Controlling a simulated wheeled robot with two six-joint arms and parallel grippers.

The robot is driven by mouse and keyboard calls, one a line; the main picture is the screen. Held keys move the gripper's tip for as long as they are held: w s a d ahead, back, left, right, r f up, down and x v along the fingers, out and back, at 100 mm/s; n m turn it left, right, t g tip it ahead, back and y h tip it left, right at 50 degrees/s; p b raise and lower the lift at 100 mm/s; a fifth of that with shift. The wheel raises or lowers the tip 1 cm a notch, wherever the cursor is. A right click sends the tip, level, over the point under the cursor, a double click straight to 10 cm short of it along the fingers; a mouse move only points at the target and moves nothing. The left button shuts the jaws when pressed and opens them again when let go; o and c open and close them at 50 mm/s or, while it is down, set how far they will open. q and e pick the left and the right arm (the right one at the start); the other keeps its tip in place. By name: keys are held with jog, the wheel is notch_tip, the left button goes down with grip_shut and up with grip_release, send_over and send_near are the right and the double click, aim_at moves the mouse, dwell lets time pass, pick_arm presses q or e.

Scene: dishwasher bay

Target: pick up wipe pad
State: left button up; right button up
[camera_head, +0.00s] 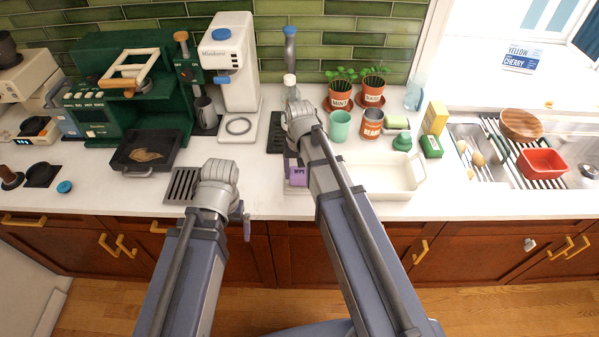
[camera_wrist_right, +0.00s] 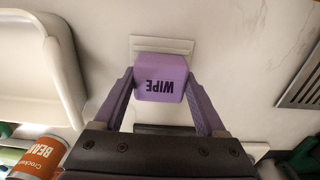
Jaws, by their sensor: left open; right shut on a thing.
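The wipe pad (camera_wrist_right: 161,77) is a purple block with "WIPE" printed on it. My right gripper (camera_wrist_right: 160,90) is shut on it, one finger on each side, in the right wrist view. In the head view the wipe pad (camera_head: 297,174) shows partly, beside my right forearm, which hides the right gripper's fingers. A pale flat holder (camera_wrist_right: 150,47) lies behind the pad in the wrist view; I cannot tell if they touch. My left gripper (camera_head: 240,219) is open and empty at the counter's front edge.
A white tray (camera_head: 407,189) lies right of the pad. A dark slatted grate (camera_head: 183,185) is to the left. Potted plants, a teal cup (camera_head: 340,126) and an orange can (camera_head: 370,125) stand behind. A white coffee machine (camera_head: 232,70) stands back left.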

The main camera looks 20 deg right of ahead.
aim_at(299, 172)
notch_tip(299, 172, up, 9)
jog(key=p, duration=0.8)
jog(key=shift+f, duration=0.1)
notch_tip(299, 172, down, 7)
jog(key=b, duration=0.6)
jog(key=shift+r+b, duration=0.2)
jog(key=shift+b, duration=0.1)
jog(key=shift+r, duration=0.15)
notch_tip(299, 172, up, 7)
jog(key=p, duration=0.7)
notch_tip(299, 172, down, 11)
jog(key=b, duration=1)
jog(key=shift+r, duration=0.2)
